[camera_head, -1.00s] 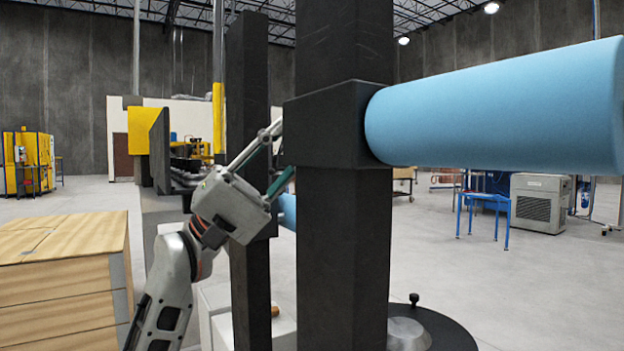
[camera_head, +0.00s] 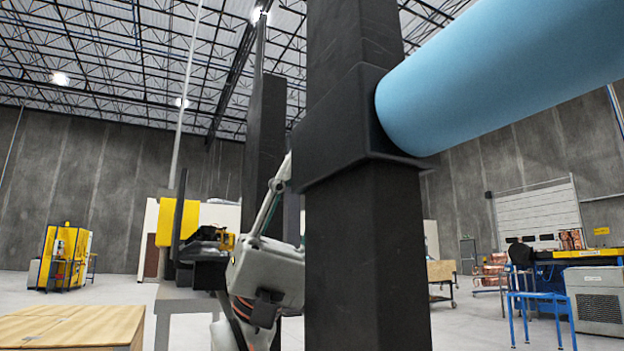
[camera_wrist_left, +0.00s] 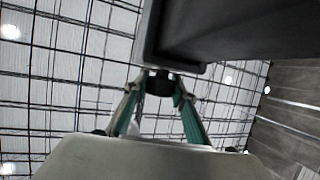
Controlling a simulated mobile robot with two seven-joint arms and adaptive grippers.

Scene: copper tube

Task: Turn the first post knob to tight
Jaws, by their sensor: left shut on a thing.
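The near dark post (camera_head: 365,260) stands upright in the head view, with a dark block-like collar (camera_head: 340,130) on it. A thick blue tube (camera_head: 500,65) comes out of the collar to the upper right. My left gripper (camera_head: 283,185) reaches up to the collar's left side; its fingertips are partly hidden there. In the left wrist view, the fingers (camera_wrist_left: 160,92) are closed around a small dark knob (camera_wrist_left: 162,82) under the edge of a dark block (camera_wrist_left: 235,30). The knob cannot be made out in the head view. My right gripper is not in view.
A second dark post (camera_head: 265,130) stands behind, left of the near one. A wooden crate (camera_head: 70,328) is at the lower left. A grey bench (camera_head: 185,310) with machinery stands beyond my left arm. A blue table frame (camera_head: 540,310) is at the right.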

